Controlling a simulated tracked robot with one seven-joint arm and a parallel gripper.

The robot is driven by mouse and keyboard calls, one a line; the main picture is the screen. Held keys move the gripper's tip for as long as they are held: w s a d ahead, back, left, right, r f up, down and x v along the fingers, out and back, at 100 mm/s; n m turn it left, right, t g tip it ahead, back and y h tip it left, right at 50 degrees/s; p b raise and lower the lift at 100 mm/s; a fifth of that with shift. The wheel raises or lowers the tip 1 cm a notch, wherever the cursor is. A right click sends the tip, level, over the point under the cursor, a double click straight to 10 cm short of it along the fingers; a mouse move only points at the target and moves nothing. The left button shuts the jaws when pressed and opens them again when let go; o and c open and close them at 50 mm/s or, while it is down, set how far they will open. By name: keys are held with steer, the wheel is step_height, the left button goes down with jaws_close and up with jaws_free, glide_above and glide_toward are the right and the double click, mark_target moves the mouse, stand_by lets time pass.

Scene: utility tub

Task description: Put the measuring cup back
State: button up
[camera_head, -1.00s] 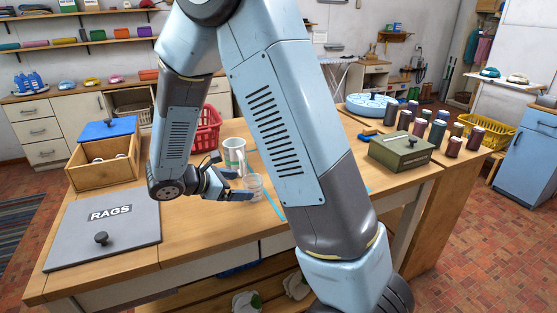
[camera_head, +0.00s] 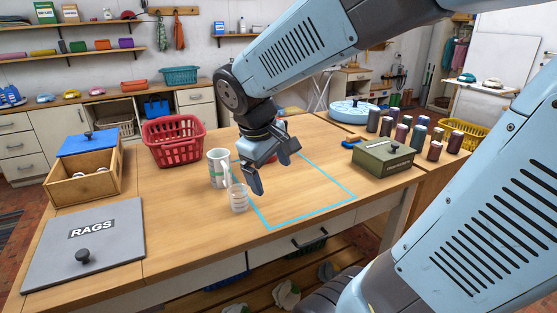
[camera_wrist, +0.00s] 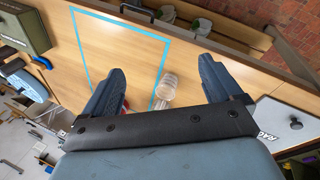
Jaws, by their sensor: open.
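A clear, ribbed cup (camera_head: 238,197), which looks like the measuring cup, stands upright on the wooden workbench, just outside the left side of a blue tape outline (camera_head: 310,216). In the wrist view the clear cup (camera_wrist: 166,88) shows between my fingers, beside the tape outline (camera_wrist: 163,62). A white mug (camera_head: 217,168) with green markings stands just behind the cup. My gripper (camera_head: 274,164) is open and empty, above the bench to the right of the cup; it also shows in the wrist view (camera_wrist: 162,70).
A red basket (camera_head: 173,141), an open wooden box (camera_head: 82,184) and a grey RAGS lid (camera_head: 88,240) are on the left. A green box (camera_head: 384,163), several dark bottles (camera_head: 402,133) and a round blue container (camera_head: 353,111) are on the right. The bench's front middle is clear.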

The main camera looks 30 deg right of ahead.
steer(key=s+a+r+m+t+y, duration=0.1)
steer(key=s+r+m+t+y, duration=0.2)
steer(key=s+r+m, duration=0.1)
steer(key=shift+s+r+m+t, duration=0.35)
steer(key=shift+s+r, duration=0.25)
steer(key=shift+s, duration=0.3)
